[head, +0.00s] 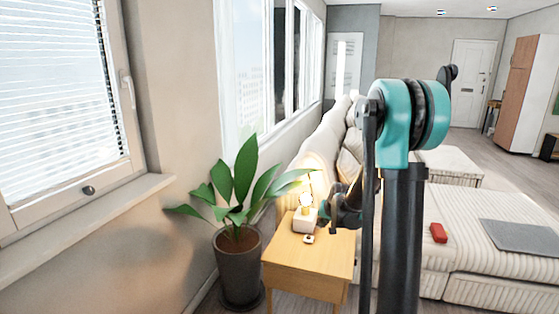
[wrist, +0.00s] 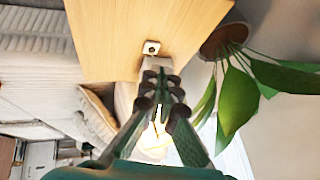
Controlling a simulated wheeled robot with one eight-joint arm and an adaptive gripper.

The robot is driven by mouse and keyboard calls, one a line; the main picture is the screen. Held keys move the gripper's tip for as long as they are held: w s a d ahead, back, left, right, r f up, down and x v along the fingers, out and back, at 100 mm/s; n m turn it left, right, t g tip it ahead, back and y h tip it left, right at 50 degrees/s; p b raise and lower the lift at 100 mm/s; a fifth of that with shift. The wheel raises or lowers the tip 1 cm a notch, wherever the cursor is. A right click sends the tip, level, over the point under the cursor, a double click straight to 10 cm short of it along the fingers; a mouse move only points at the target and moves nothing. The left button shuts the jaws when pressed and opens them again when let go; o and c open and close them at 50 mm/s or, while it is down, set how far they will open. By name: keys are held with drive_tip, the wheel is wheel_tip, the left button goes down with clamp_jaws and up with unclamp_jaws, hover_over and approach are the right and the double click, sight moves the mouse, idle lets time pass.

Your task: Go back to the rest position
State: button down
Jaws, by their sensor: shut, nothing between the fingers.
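My gripper (head: 335,213) is in the air over the right part of the wooden side table in the head view, beside the small lit lamp (head: 305,212). In the wrist view my gripper (wrist: 160,78) has its two fingers close together at the tips, with nothing held between them. The glowing lamp (wrist: 153,138) shows partly behind the fingers. My arm is bent, with its teal joint raised in front of the sofa. Part of the gripper is hard to make out in the head view.
The side table (head: 328,262) carries a small white item (head: 308,239). A potted plant (head: 237,262) stands left of it, near the window wall. A striped sofa (head: 455,205) with a red object (head: 438,232) and a grey flat item (head: 520,237) lies right. Open floor shows at far right.

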drive_tip(key=s+d+n+g+h, duration=0.1)
drive_tip(key=s+d+n+g, duration=0.1)
drive_tip(key=s, duration=3.1)
drive_tip(key=shift+d+f+n+h, duration=0.2)
drive_tip(key=shift+f+n+h, duration=0.05)
drive_tip(key=shift+n+h, duration=0.15)
